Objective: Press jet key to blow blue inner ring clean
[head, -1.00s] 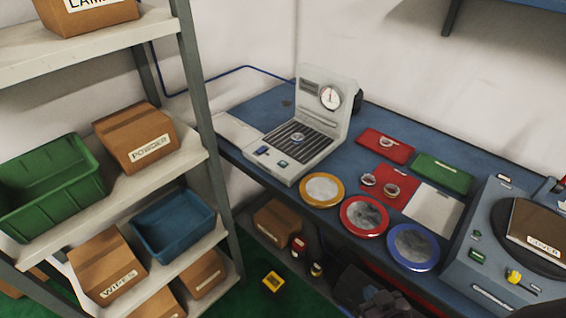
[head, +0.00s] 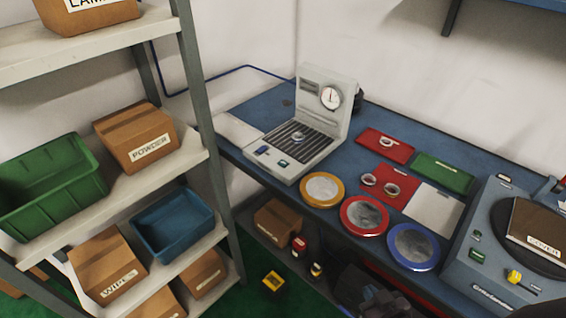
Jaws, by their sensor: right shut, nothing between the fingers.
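The grey blower station (head: 318,120) with a round gauge stands at the back of the bench. A small ring (head: 297,137) lies on its dark slotted grille; it is too small to tell its colour surely. Nothing touches either key. A dark rounded piece of my right gripper (head: 542,312) shows at the bottom right edge, far from the station and empty. Its fingertips are mostly cut off. My left gripper is out of view.
Yellow (head: 321,189), red (head: 364,215) and blue (head: 413,246) rimmed dishes line the bench's front. Two rings lie on a red mat (head: 392,207), another on a red tray (head: 368,136). A green tray (head: 443,173) and turntable machine (head: 478,275) stand right. Shelves (head: 205,130) stand left.

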